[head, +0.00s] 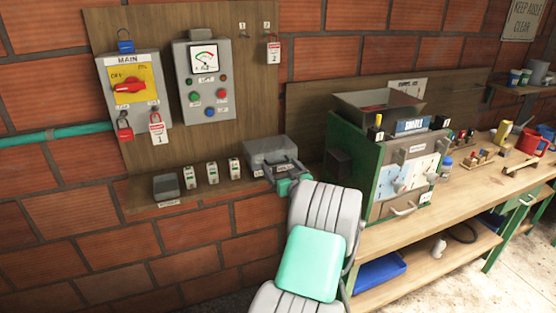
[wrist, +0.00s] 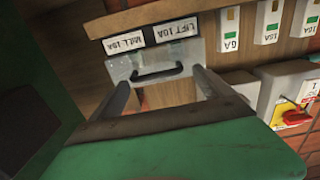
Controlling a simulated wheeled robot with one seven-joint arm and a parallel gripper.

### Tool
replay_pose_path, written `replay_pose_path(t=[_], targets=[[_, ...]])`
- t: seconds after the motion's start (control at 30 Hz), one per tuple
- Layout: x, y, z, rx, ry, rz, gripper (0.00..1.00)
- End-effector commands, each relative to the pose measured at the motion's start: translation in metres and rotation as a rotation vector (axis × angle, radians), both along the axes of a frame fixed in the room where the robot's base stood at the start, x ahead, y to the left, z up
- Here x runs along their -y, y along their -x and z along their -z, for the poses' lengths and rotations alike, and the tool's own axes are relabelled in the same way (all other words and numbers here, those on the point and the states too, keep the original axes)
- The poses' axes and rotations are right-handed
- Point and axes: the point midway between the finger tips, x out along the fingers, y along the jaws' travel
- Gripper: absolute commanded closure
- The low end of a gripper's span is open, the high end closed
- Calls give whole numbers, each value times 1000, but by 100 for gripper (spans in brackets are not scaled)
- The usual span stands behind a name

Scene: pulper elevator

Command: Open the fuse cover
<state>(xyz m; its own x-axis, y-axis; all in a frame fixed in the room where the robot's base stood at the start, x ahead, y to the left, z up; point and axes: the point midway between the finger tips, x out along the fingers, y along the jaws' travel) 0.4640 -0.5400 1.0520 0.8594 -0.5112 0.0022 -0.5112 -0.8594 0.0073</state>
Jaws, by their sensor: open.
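The fuse cover (head: 271,149) is a grey box front on the wooden board in the head view, just beyond my gripper (head: 277,172). In the wrist view the picture is upside down. The grey cover plate (wrist: 188,53) shows there with a dark bar handle (wrist: 158,74) and labels reading LIFT 10A and MILL 10A. My gripper (wrist: 165,76) is open, its fingers on either side of the handle. I cannot tell whether the fingers touch it. In the head view my wrist hides part of the box's lower front.
A row of small white breakers (head: 212,173) and a grey box (head: 166,187) lie left of the cover. The MAIN switch box (head: 135,97) and a meter panel (head: 207,85) hang above. A green-sided machine (head: 372,165) stands close to the right, on a bench.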

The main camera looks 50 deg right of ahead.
Motion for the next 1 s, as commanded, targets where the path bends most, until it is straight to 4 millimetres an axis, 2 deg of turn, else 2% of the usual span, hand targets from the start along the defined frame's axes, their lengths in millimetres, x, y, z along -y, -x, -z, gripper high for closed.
replay_pose_path(t=[0.1,0.2,0.5,1.0], targets=[[13,-16,-1,1,-3,-1,9],[19,-22,0,2,-6,-2,9],[15,-28,0,-2,0,1,8],[14,-28,-1,-3,4,3,49]])
